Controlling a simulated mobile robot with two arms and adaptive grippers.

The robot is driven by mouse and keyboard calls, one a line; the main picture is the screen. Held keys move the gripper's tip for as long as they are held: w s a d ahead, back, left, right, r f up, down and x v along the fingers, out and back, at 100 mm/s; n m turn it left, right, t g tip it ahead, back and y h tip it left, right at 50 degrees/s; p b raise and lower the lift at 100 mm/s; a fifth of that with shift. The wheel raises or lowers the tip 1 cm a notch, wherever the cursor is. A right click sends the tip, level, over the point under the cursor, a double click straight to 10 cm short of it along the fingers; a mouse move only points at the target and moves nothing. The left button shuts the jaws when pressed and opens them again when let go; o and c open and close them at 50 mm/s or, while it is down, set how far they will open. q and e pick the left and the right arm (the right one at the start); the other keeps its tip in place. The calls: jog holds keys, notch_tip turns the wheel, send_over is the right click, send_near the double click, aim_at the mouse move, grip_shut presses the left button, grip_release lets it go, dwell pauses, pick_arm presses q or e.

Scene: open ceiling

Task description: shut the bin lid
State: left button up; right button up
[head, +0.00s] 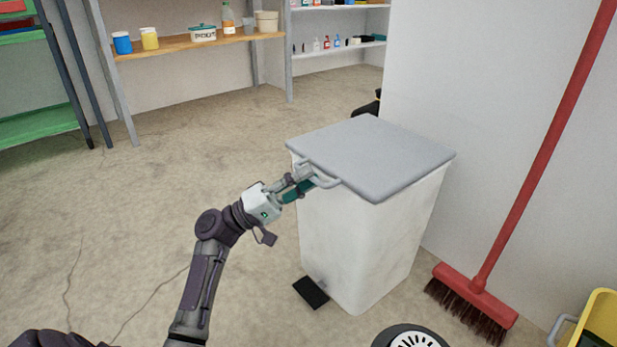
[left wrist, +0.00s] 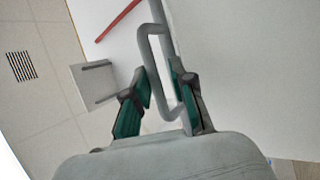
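The white bin (head: 350,245) stands on the floor against the wall, with a black pedal (head: 311,292) at its foot. Its grey lid (head: 375,155) lies flat over the top, with no gap visible at the rim. A grey loop handle (head: 327,182) sticks out from the lid's near left edge. My left gripper (head: 305,180) is at this handle. In the left wrist view, its green fingers (left wrist: 161,80) are either side of one bar of the handle (left wrist: 148,50). Whether they clamp it is unclear. My right gripper is not in view.
A red broom (head: 475,285) leans on the wall right of the bin. A yellow bucket (head: 600,318) is at the lower right edge. Shelves with containers (head: 200,42) stand at the back. The floor left of the bin is clear.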

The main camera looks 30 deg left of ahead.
pick_arm(q)
jog(key=v, duration=1.1)
